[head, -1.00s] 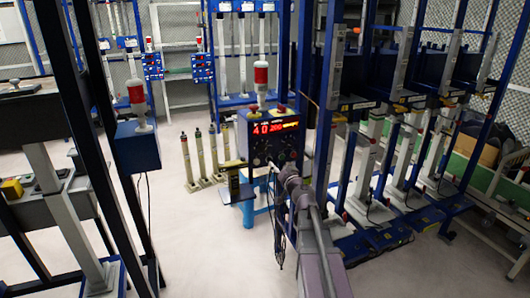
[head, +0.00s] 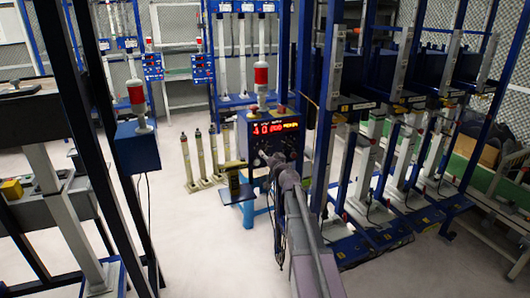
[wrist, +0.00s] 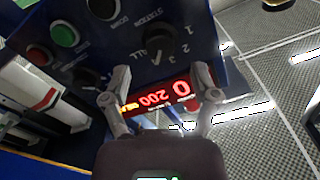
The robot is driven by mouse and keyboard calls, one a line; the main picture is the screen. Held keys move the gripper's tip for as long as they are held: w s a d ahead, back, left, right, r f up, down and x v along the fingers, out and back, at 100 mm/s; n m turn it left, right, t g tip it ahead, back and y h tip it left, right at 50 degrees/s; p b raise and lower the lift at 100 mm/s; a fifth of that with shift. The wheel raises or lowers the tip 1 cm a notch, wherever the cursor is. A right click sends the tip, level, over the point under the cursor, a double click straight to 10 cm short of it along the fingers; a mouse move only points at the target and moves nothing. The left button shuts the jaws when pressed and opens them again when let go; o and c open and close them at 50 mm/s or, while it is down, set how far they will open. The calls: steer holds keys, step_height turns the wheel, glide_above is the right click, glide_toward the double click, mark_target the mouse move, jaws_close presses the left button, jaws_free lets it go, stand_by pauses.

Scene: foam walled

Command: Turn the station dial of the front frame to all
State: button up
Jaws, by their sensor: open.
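The front frame's control box (head: 250,135) has a lit red display and stands in the middle of the head view. In the wrist view its blue panel (wrist: 222,62) appears upside down. The dark station dial (wrist: 159,41) sits there with the labels ALL, 1, 2 and 3 around it. In the head view my gripper (head: 273,160) is at the lower part of the box's face, small and partly hidden.
Another black knob (wrist: 103,8), a green button (wrist: 64,34) and a red button (wrist: 39,54) share the panel. A red-topped lamp (head: 261,76) stands above the box. Blue frame posts (head: 325,110) rise close on the right.

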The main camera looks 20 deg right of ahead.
mark_target(265, 150)
steer(key=shift+w, duration=1.95)
steer(key=shift+c, duration=0.2)
jaws_close()
